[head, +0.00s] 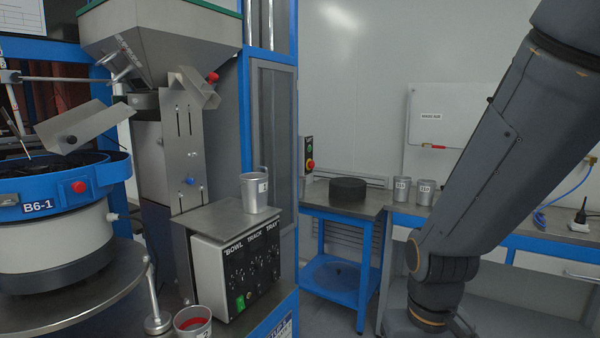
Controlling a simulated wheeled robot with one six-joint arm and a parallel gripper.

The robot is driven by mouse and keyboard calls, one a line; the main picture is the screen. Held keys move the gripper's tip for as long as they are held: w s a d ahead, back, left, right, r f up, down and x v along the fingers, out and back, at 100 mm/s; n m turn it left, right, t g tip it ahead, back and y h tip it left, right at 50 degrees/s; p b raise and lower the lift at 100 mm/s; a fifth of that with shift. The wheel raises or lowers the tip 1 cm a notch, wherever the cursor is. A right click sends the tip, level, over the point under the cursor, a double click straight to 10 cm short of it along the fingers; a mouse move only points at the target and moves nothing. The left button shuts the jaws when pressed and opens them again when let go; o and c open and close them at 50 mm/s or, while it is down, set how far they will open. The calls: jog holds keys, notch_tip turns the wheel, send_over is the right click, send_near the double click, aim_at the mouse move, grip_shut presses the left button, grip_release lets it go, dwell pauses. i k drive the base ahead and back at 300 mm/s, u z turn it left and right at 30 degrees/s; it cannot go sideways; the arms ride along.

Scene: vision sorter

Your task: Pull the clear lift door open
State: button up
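No lift door can be made out with certainty. A tall grey see-through-looking panel (272,135) stands in a blue frame (245,100) behind the hopper machine, left of centre. I cannot tell whether it is the lift door, and no handle shows on it. My arm (490,150) crosses the right side of the view, well apart from that panel. My gripper is not in view.
A bowl feeder (55,245) and a control box (235,270) with a metal cup (254,192) on top fill the left. A red-filled cup (193,323) stands in front. A blue-legged table (340,205) holds a dark disc (348,189). Two cups (402,187) stand on the right bench.

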aim_at(254, 62)
jog(key=z, duration=0.05)
jog(key=i, duration=0.9)
jog(key=u, duration=0.75)
